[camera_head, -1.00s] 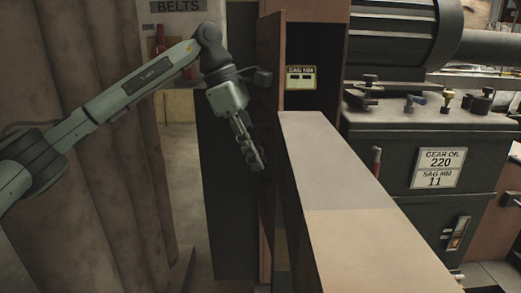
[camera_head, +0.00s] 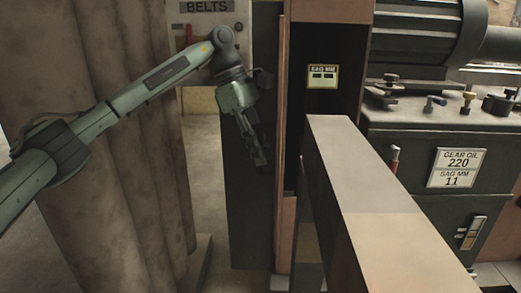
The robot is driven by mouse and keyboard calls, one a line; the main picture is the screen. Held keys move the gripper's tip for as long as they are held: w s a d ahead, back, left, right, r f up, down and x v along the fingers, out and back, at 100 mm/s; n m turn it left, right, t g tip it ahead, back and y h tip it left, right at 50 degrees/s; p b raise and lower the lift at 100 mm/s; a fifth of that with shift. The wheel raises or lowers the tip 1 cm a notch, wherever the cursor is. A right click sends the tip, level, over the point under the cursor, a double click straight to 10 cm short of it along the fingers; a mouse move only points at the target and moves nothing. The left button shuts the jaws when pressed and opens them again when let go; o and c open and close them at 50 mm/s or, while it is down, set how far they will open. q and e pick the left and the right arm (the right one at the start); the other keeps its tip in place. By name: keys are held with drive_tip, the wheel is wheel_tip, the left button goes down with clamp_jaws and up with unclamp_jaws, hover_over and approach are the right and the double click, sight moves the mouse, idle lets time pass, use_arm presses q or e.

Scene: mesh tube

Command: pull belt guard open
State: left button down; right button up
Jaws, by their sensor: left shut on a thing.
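I take the belt guard (camera_head: 282,135) to be the upright, thin brown panel seen almost edge-on at the left side of a dark cabinet opening. A tall dark panel (camera_head: 247,215) stands just left of it. My left gripper (camera_head: 259,158) points down in front of the dark panel, just left of the brown edge. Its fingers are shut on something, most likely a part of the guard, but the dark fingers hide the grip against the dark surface. My right gripper is not in view.
A long beige beam-like block (camera_head: 375,205) runs from the opening toward me. A green machine housing (camera_head: 440,170) with a gear oil label stands at the right. Large brown rounded columns (camera_head: 130,200) fill the left. Open floor shows between columns and dark panel.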

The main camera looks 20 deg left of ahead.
use_arm(q)
drive_tip(key=shift+r, duration=0.1)
drive_tip(key=c, duration=1.8)
unclamp_jaws()
drive_tip(key=v, duration=1.2)
